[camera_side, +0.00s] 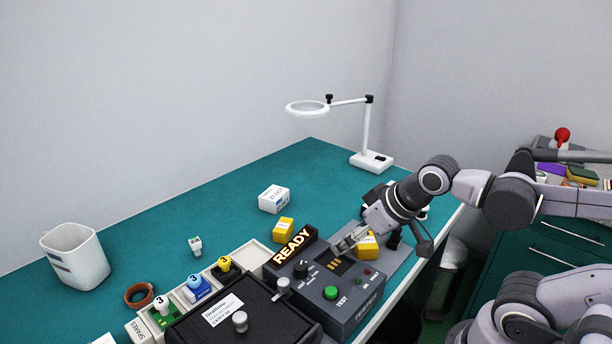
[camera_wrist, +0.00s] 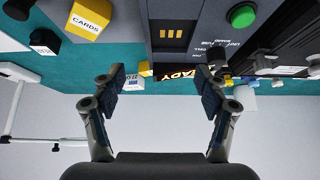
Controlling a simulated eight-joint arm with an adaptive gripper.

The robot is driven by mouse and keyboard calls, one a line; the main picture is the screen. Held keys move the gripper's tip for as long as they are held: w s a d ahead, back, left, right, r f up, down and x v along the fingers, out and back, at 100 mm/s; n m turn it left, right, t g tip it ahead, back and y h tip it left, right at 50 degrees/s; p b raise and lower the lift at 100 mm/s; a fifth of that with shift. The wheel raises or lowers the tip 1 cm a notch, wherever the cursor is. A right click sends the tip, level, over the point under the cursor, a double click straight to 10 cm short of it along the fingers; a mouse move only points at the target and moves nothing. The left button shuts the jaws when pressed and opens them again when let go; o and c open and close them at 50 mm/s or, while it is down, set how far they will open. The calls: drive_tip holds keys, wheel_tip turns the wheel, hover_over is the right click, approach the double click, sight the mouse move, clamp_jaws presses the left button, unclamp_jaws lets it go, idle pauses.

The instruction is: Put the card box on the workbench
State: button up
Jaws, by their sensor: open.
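The card box (camera_wrist: 88,18) is a yellow box marked CARDS. It is upper left in the wrist view, beside the tester. In the side view the card box (camera_side: 368,246) shows just right of my fingers, partly hidden by my arm. My gripper (camera_side: 342,244) is over the tester, near its slotted panel. In the wrist view my gripper (camera_wrist: 163,83) is open, with nothing between its fingers. The workbench (camera_side: 225,212) has a teal top.
The grey tester (camera_side: 345,312) has a lit READY sign (camera_side: 291,245) and a green button. Another yellow box (camera_side: 283,230) and a white box (camera_side: 273,199) stand behind it. A magnifier lamp (camera_side: 368,125) stands at the back. The bench's middle back is clear.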

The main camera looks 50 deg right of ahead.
sight(366, 239)
drive_tip(key=w+d+f+m+g+h, duration=0.1)
drive_tip(key=d+m+g+h, duration=0.25)
drive_tip(key=d+m, duration=0.55)
drive_tip(key=shift+y, duration=0.25)
drive_tip(key=shift+s+x, duration=0.2)
drive_tip(key=shift+x, duration=5.2)
drive_tip(key=shift+f, duration=0.1)
drive_tip(key=c, duration=1.4)
drive_tip(key=shift+o, duration=0.2)
